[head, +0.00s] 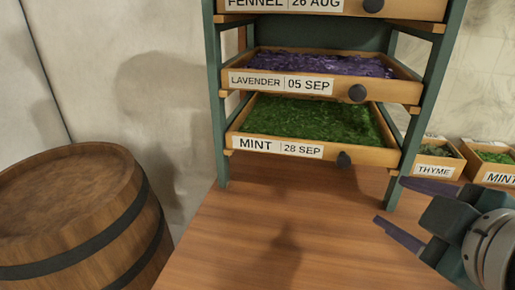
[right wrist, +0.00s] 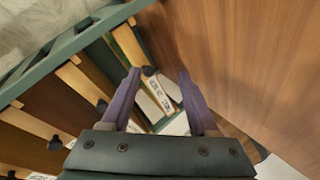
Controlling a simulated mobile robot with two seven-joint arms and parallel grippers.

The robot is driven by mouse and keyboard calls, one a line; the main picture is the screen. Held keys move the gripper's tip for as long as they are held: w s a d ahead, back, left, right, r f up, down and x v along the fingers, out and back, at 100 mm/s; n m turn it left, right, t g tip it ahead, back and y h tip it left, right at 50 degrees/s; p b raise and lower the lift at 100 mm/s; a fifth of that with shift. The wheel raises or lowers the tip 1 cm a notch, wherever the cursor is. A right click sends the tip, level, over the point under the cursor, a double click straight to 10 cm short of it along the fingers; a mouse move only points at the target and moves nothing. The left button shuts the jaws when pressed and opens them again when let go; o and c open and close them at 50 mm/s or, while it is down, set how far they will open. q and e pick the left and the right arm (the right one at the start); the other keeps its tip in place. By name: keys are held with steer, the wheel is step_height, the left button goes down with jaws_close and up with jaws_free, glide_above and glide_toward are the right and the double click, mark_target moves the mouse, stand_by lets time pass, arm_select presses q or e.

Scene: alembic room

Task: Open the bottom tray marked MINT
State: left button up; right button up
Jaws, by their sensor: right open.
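The bottom tray marked MINT 28 SEP (head: 220,144) holds green leaves and sits lowest in the green rack (head: 217,120), just above the table. Its dark round knob (head: 344,159) is on the right half of its wooden front. My right gripper (head: 392,202) is open and empty, to the right of the knob and apart from it. In the right wrist view, my open right gripper's fingers (right wrist: 159,74) point toward the rack, and a dark knob (right wrist: 149,71) shows between the tips, nearer the left finger. My left gripper is not in view.
The LAVENDER tray (head: 235,80) and FENNEL tray (head: 300,7) are above, each with a knob. Small THYME (head: 433,170) and MINT (head: 500,178) boxes stand right of the rack. A barrel (head: 75,215) stands at left. The wooden table (head: 230,240) before the rack is clear.

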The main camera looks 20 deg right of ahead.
mark_target(346, 164)
arm_select(q)
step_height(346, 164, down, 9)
steer(key=b, duration=0.7)
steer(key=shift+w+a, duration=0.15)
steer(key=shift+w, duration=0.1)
arm_select(e)
steer(key=w+n+t, duration=0.2)
steer(key=w, duration=0.2)
steer(key=w+d+f+n+t, duration=0.1)
steer(key=w+n+t, duration=0.1)
steer(key=w, duration=0.3)
steer(key=w+f+n+t, duration=0.1)
steer(key=w+n, duration=0.3)
steer(key=shift+w+d+f+t+y, duration=0.2)
steer(key=shift+w+f+t+y, duration=0.1)
steer(key=shift+w+t, duration=0.1)
steer(key=shift+s, duration=0.1)
steer(key=shift+c, duration=0.4)
jaws_close()
